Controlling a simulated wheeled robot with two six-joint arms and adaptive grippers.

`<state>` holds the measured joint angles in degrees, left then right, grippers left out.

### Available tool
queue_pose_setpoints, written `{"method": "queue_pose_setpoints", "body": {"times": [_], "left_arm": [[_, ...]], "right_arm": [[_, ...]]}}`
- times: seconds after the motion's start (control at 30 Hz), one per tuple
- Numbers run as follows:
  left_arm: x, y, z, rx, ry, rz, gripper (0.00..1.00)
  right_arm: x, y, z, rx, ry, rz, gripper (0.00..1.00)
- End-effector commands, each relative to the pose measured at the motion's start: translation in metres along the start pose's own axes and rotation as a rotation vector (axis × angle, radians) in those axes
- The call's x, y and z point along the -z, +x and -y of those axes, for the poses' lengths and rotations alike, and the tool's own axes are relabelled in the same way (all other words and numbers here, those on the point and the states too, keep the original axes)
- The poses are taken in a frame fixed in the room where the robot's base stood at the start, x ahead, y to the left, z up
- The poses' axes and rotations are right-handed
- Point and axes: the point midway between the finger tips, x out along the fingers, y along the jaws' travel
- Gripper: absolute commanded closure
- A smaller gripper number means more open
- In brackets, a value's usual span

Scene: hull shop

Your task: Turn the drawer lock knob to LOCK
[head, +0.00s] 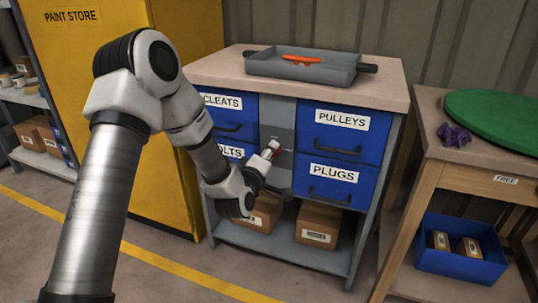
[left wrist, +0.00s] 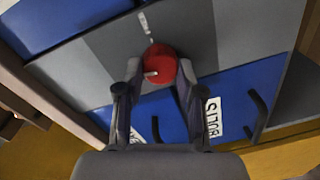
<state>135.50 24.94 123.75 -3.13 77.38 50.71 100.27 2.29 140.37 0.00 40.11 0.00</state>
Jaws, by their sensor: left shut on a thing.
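The red lock knob (left wrist: 160,66) sits on the grey panel (left wrist: 90,52) between the blue drawers. Its white pointer mark aims to the left in the left wrist view. A pale label strip (left wrist: 147,27) is on the panel beyond the knob, too small to read. In the head view the knob (head: 276,146) shows only slightly past my gripper. My left gripper (left wrist: 160,72) has one finger on each side of the knob and is shut on it; it also shows in the head view (head: 268,153). My right gripper is in neither view.
The blue drawers carry labels, such as PULLEYS (head: 345,133) and PLUGS (head: 328,190). A grey tray (head: 262,65) with an orange object stands on the cabinet top. Cardboard boxes (head: 318,228) sit on the shelf below. A wooden table (head: 455,160) stands at the right.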

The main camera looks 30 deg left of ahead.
Motion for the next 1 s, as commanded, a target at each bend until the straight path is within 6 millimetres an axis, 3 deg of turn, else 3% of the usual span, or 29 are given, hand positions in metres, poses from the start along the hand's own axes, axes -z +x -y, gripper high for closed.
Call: {"method": "queue_pose_setpoints", "body": {"times": [0.33,0.9,0.93,1.0], "left_arm": [[0.0,0.0001,0.0009,-0.002,-0.173,0.008,0.97],[0.0002,0.0001,0.0006,-0.002,-0.208,0.009,0.97],[0.0002,0.0001,0.0006,-0.002,-0.208,0.009,0.56],[0.0002,0.0001,0.0006,-0.002,-0.208,0.009,0.37]], "right_arm": [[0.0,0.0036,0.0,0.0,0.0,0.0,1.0],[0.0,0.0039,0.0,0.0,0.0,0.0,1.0],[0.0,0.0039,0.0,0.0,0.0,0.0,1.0],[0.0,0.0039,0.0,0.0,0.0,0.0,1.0]]}}
